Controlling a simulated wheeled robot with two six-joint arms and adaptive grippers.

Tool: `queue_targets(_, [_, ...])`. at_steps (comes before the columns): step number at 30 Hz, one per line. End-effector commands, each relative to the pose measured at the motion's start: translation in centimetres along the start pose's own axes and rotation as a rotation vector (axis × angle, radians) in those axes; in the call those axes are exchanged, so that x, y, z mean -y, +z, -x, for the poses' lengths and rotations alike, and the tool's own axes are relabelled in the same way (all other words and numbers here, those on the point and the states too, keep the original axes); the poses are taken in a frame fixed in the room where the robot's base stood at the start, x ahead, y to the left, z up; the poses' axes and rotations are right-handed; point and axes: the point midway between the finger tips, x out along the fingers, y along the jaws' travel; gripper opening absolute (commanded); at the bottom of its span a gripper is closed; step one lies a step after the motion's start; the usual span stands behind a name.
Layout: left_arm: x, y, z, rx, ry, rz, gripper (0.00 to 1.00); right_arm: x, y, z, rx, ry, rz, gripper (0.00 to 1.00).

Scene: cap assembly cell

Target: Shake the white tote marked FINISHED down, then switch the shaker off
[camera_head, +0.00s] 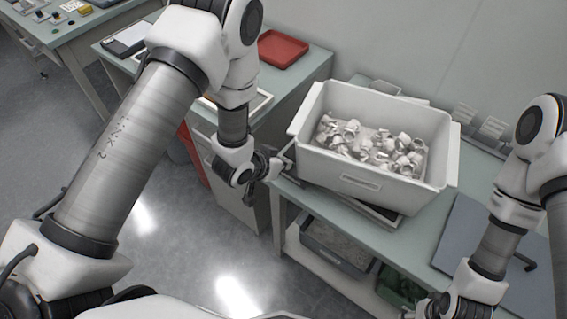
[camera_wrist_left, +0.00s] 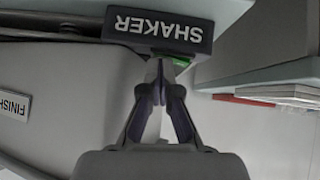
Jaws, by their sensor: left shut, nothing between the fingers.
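The white tote (camera_head: 318,160) stands on the bench and holds several whitish caps or fittings. In the left wrist view its grey-looking wall (camera_wrist_left: 75,85) fills the left, with a label reading FINISH (camera_wrist_left: 14,105) cut off by the edge. A dark block marked SHAKER (camera_wrist_left: 158,32) shows upside down, with a green switch or light (camera_wrist_left: 181,61) at its lower edge. My left gripper (camera_head: 279,164) is beside the tote's left end, shut and empty. In the wrist view its fingertips (camera_wrist_left: 161,72) are just by the green part; contact is unclear. My right gripper (camera_head: 432,306) is partly cut off at the bottom.
The tote rests on a dark-edged base (camera_head: 385,216) on the green-grey bench (camera_head: 325,203). A grey mat (camera_head: 470,235) lies to the right. Dark bins (camera_head: 338,248) sit on the shelf below. A red tray (camera_head: 283,48) is on the cabinet behind. Floor is open at left.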

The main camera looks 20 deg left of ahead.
Motion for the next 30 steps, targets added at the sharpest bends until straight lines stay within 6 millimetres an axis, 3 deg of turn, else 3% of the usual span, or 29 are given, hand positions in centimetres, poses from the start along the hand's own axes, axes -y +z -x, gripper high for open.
queue_targets(25, [1.5, -0.3, 0.5, 0.005, 0.000, 0.001, 0.00, 0.0, 0.0, 0.3, 0.000, 0.000, 0.000, 0.55])
queue_targets(30, [1.4, -1.9, 1.7, 0.004, -0.001, 0.002, 0.00, 0.0, 0.0, 2.0, 0.000, 0.000, 0.000, 0.55])
